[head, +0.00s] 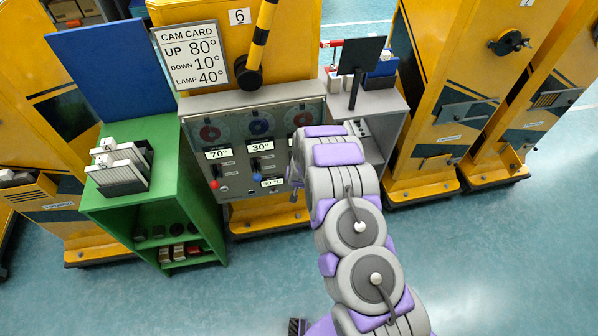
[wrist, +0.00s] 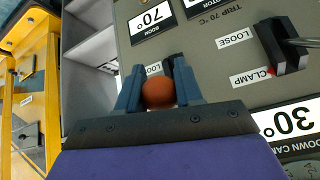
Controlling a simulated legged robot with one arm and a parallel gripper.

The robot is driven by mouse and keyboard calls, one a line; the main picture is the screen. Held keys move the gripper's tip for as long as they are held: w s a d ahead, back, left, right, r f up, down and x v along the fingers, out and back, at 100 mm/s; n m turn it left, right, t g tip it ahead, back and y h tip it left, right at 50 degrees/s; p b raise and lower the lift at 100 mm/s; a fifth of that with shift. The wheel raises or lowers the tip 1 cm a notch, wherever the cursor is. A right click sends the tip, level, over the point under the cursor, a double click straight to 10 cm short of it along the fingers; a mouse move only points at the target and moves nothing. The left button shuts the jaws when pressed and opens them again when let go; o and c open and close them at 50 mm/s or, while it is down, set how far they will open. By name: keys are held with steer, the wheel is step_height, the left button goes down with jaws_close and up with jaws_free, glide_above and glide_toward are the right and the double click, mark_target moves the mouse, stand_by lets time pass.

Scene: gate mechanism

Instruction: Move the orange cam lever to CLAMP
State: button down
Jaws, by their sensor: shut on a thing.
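The orange round knob of the cam lever (wrist: 158,92) sits between the two blue-grey fingers of my gripper (wrist: 158,93) in the wrist view. My gripper is shut on it. A partly covered label reading "LOO" lies on the panel just above the knob in that view. The CLAMP label for this lever is not visible, hidden by my gripper or out of frame. In the head view my arm covers the right part of the grey panel (head: 236,119), and the orange knob and fingertips cannot be made out clearly.
In the head view, red (head: 215,184) and blue (head: 257,176) knobs are left of my arm. A green cabinet (head: 190,170) stands left, a grey cabinet (head: 385,100) right. Floor in front is clear.

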steer(key=shift+w+a+r+p, duration=0.1)
steer(key=shift+w+r+p, duration=0.3)
steer(key=shift+r+p, duration=0.35)
steer(key=c, duration=0.8)
jaws_free()
steer(key=shift+f, duration=0.2)
steer(key=shift+o, duration=0.2)
steer(key=v, duration=1.7)
steer(key=shift+r+p, duration=0.25)
steer(key=shift+p, duration=0.2)
steer(key=shift+r, duration=0.1)
